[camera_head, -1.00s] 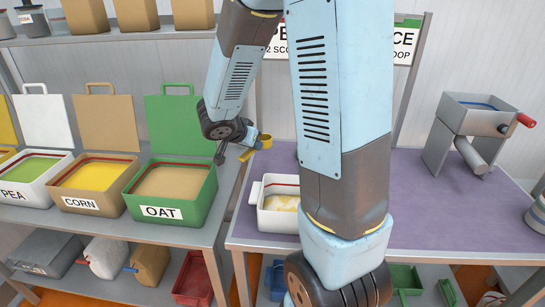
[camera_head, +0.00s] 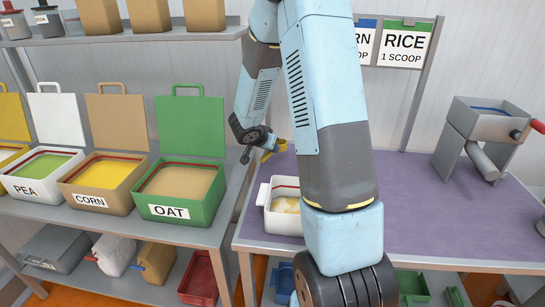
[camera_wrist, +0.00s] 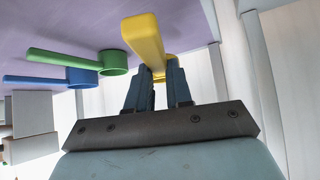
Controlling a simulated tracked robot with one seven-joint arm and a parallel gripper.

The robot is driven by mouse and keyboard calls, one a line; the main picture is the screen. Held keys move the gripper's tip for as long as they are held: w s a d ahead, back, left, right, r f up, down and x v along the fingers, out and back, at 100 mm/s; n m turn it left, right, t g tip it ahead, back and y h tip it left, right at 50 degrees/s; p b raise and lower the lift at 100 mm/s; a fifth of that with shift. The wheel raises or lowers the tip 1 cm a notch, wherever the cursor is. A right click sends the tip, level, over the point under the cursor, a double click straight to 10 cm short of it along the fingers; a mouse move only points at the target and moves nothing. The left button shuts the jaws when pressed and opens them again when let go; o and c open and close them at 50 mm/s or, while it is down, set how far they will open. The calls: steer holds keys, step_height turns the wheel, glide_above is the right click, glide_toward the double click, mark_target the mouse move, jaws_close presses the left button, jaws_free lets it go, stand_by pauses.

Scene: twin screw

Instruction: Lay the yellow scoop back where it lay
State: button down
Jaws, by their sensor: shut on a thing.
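The yellow scoop (camera_head: 281,146) shows in the head view just past my gripper (camera_head: 255,153), by the back left of the purple table (camera_head: 430,205). A green scoop (camera_wrist: 113,62) and a blue scoop (camera_wrist: 80,77) lie side by side on the purple surface, to the left of the yellow one. I cannot tell whether the yellow scoop touches the table.
A white tub (camera_head: 283,222) with pale contents stands on the table, partly behind my arm. A grey hopper machine (camera_head: 490,120) stands at the right. Open pea, corn (camera_head: 100,203) and oat (camera_head: 170,211) bins line the left shelf. The table's middle right is clear.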

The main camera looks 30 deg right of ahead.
steer(key=shift+a+x, duration=0.2)
steer(key=shift+x, duration=1.1)
steer(key=shift+w+f, duration=0.15)
steer(key=shift+f, duration=1.4)
steer(key=c, duration=1)
jaws_free()
steer(key=shift+f, duration=0.1)
